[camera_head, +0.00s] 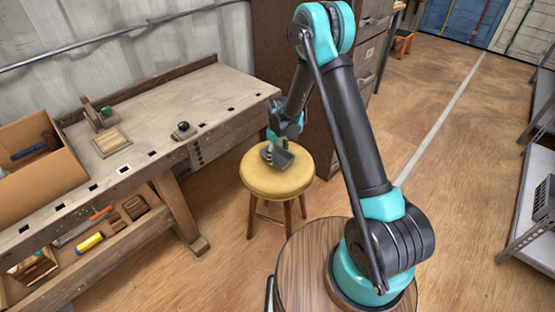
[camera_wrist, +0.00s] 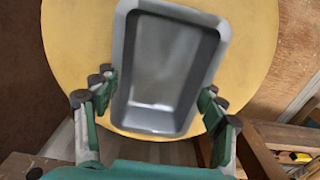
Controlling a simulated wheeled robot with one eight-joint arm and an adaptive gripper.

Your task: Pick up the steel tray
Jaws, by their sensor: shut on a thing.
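The steel tray (camera_wrist: 128,60) is a small grey rectangular pan with a raised rim, and it looks empty. In the wrist view it lies between the two fingers of my gripper (camera_wrist: 158,88), which are closed against its long sides near the closer end. In the head view the tray (camera_head: 279,156) shows small and tilted over the yellow seat of a round stool (camera_head: 265,187). My gripper (camera_head: 273,146) is at the tray, partly hidden by my own arm. I cannot tell whether the tray touches the seat.
A wooden workbench (camera_head: 160,110) stands left of the stool, with a cardboard box (camera_head: 62,180) and small tools on it. A dark cabinet (camera_head: 330,140) is behind the stool. Metal shelving (camera_head: 530,220) is at the far right. Open wooden floor lies between.

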